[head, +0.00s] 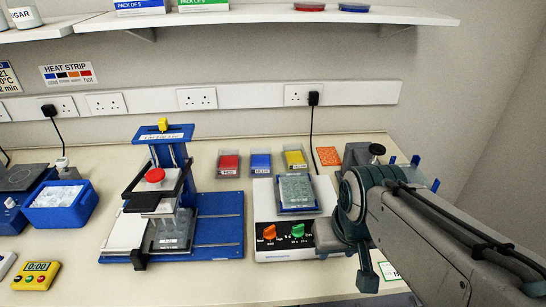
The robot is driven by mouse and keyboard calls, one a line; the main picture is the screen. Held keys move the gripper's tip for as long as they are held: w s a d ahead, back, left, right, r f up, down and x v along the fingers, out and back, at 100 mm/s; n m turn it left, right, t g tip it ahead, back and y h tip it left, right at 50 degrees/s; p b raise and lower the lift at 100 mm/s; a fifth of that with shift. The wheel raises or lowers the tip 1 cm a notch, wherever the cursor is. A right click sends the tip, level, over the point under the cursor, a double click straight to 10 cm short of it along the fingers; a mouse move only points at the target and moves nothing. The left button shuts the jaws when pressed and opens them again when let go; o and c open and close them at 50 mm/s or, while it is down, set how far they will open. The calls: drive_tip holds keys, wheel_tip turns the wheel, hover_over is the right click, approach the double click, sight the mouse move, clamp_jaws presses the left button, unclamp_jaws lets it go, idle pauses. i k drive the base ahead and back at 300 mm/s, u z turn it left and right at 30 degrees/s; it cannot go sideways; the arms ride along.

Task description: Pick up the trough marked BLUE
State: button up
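The blue trough (261,162) stands upright at the back of the bench, with a white label on its front whose lettering is too small to read surely. It is in the middle of a row, between a red trough (229,162) and a yellow trough (295,158). My gripper (367,278) is at the end of my arm on the right, in front of and to the right of the blue trough and well apart from it. The fingers are small and partly hidden by my arm, so their opening does not show clearly.
A white device (265,215) with orange and green knobs stands in front of the troughs, carrying a clear-lidded tray (296,190). A tall blue stand (218,228) is on the left. A black cable hangs behind the yellow trough. A shelf (240,15) runs above.

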sight(260, 165)
drive_tip(key=z, duration=0.05)
drive_tip(key=k, duration=1)
drive_tip(key=u, duration=0.7)
drive_tip(key=i, duration=1.2)
drive_tip(key=z, duration=0.65)
